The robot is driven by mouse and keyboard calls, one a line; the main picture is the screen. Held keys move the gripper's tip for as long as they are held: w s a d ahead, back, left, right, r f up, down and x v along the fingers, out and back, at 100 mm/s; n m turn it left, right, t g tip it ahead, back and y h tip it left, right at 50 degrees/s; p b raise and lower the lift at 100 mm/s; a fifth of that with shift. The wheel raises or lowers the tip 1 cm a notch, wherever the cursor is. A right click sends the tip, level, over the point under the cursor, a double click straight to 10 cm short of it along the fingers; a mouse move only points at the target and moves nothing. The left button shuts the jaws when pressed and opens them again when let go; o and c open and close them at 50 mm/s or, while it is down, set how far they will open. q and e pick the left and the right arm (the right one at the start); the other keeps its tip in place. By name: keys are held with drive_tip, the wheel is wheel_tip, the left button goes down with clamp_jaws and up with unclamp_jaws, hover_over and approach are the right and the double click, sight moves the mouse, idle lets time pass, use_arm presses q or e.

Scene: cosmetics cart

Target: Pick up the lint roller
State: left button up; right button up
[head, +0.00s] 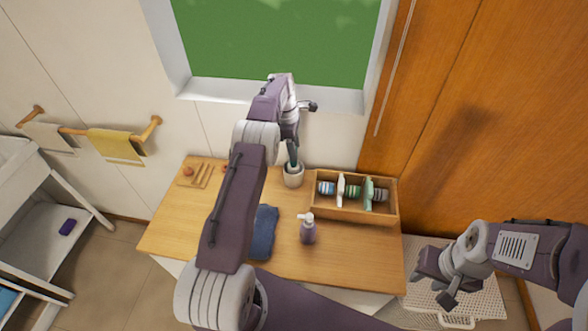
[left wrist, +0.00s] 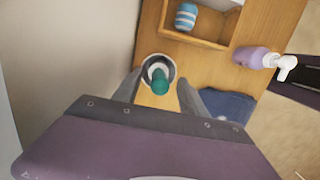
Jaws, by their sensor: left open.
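A dark green upright handle, which looks like the lint roller's (head: 292,152), stands in a white round cup (head: 293,178) at the back of the wooden table. In the left wrist view the green rounded end (left wrist: 160,82) shows inside the cup's rim (left wrist: 158,60). My left gripper (left wrist: 159,90) is open and empty, its fingers on either side of the green end in that view, with no clear contact. In the head view my left arm reaches over the table and its gripper's fingers are mostly hidden. My right gripper (head: 440,284) is at the lower right, away from the table.
A wooden box (head: 350,213) with jars and upright items stands right of the cup. A purple pump bottle (head: 308,231) and folded blue cloth (head: 263,232) are in front. A small wooden rack (head: 195,177) is at the left. A white basket (head: 480,290) stands at right.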

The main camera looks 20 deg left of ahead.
sight(296, 166)
use_arm(q)
wheel_tip(296, 166, down, 5)
drive_tip(key=shift+d+r+p, duration=0.1)
drive_tip(key=shift+r+p, duration=0.05)
drive_tip(key=shift+p, duration=0.85)
drive_tip(key=shift+f, duration=0.2)
clamp_jaws()
drive_tip(key=shift+r, duration=0.1)
